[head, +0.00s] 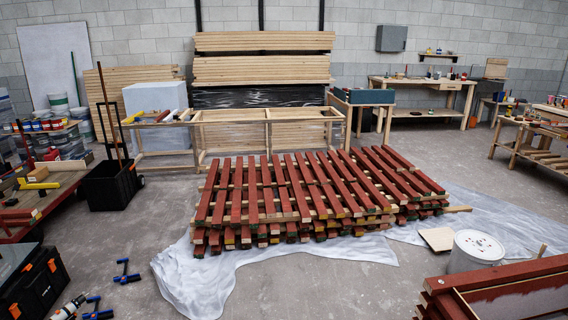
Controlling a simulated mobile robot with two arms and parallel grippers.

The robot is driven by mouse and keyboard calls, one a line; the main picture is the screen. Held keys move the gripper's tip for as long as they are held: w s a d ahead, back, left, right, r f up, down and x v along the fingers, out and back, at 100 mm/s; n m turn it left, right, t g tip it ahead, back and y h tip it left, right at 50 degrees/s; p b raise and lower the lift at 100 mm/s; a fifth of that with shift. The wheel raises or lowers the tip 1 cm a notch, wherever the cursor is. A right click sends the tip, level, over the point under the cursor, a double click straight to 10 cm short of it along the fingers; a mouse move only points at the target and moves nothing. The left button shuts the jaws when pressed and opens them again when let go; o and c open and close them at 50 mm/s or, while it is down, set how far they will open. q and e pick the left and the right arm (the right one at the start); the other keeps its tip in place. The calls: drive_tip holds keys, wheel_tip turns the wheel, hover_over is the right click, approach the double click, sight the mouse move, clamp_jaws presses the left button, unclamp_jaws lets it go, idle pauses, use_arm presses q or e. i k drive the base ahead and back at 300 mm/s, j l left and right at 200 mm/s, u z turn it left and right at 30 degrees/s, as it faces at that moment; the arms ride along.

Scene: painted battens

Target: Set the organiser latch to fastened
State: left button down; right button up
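A black case with orange latches (35,285) sits on the floor at the bottom left, partly cut off by the frame edge. It looks like the organiser, but I cannot be sure. One orange latch (53,265) shows on its right side, and another orange part (15,311) shows near the bottom edge. They are too small to tell whether they are fastened or open. Neither of my grippers is in view.
Stacked red battens (300,190) fill the middle floor over a white sheet (205,280). Blue-and-black tools (126,272) lie right of the case. A black wheeled bin (108,187) stands behind. A white bucket (476,252) stands right.

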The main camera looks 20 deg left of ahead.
sight(27, 267)
drive_tip(key=i+j+u, duration=0.2)
drive_tip(key=i+u, duration=0.8)
drive_tip(key=i+l+u, duration=0.25)
drive_tip(key=i+u, duration=0.25)
drive_tip(key=i+l+u, duration=0.5)
drive_tip(key=k+j, duration=0.05)
drive_tip(key=j, duration=0.05)
